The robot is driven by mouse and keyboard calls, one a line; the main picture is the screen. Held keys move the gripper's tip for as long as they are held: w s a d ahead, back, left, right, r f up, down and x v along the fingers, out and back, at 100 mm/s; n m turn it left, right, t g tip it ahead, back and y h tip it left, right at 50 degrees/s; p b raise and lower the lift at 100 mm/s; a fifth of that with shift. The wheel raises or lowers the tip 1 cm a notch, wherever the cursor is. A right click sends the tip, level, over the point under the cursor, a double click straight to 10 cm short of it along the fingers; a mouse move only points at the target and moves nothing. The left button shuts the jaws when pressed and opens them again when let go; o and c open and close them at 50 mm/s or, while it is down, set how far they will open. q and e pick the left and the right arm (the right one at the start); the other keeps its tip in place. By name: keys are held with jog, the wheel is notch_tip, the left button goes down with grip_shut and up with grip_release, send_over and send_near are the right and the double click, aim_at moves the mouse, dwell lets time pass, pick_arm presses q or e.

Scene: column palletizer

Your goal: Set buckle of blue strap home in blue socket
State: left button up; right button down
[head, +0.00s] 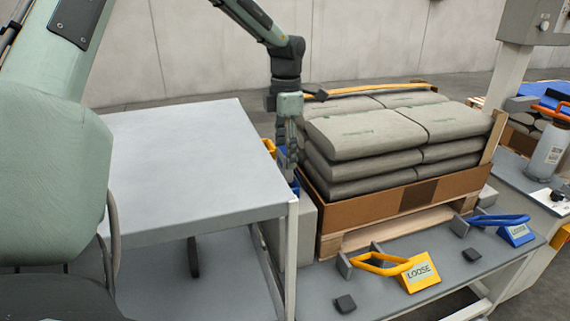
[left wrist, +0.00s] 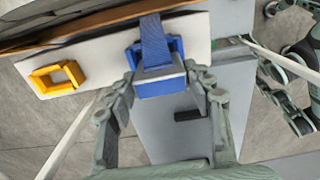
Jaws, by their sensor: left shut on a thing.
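My left gripper (head: 287,168) points down in the gap between the grey table and the bag stack. In the left wrist view its two fingers (left wrist: 168,90) are shut on the blue buckle (left wrist: 161,85). The blue strap (left wrist: 154,40) runs from the buckle toward the top of that view. The blue socket (left wrist: 178,46) is a blue frame on a pale block, right at the buckle and strap. The buckle overlaps the socket in this view; I cannot tell how deep it sits. In the head view the fingers mostly hide both.
A yellow socket (left wrist: 39,80) sits on the same pale block. Grey bags (head: 365,132) fill a cardboard tray (head: 375,207) beside my gripper. A grey table (head: 185,165) is close on the left. Yellow (head: 421,271) and blue (head: 516,233) "LOOSE" levers stand on the front ledge.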

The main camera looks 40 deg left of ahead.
aim_at(285, 149)
pick_arm(q)
jog(key=shift+w+a+f, duration=0.2)
jog(key=shift+a+f, duration=0.1)
jog(key=shift+f, duration=0.05)
notch_tip(285, 149, down, 3)
jog(key=shift+f+p, duration=0.15)
jog(key=shift+p, duration=0.15)
jog(key=shift+f, duration=0.2)
jog(key=o, duration=1.2)
pick_arm(e)
jog(key=shift+a+f, duration=0.15)
jog(key=shift+f, duration=0.55)
pick_arm(q)
notch_tip(285, 149, up, 11)
jog(key=shift+f+b, duration=0.1)
jog(key=shift+b, duration=0.2)
jog(key=shift+r, duration=0.65)
pick_arm(e)
jog(key=shift+d+r, duration=0.25)
jog(key=shift+r, duration=0.35)
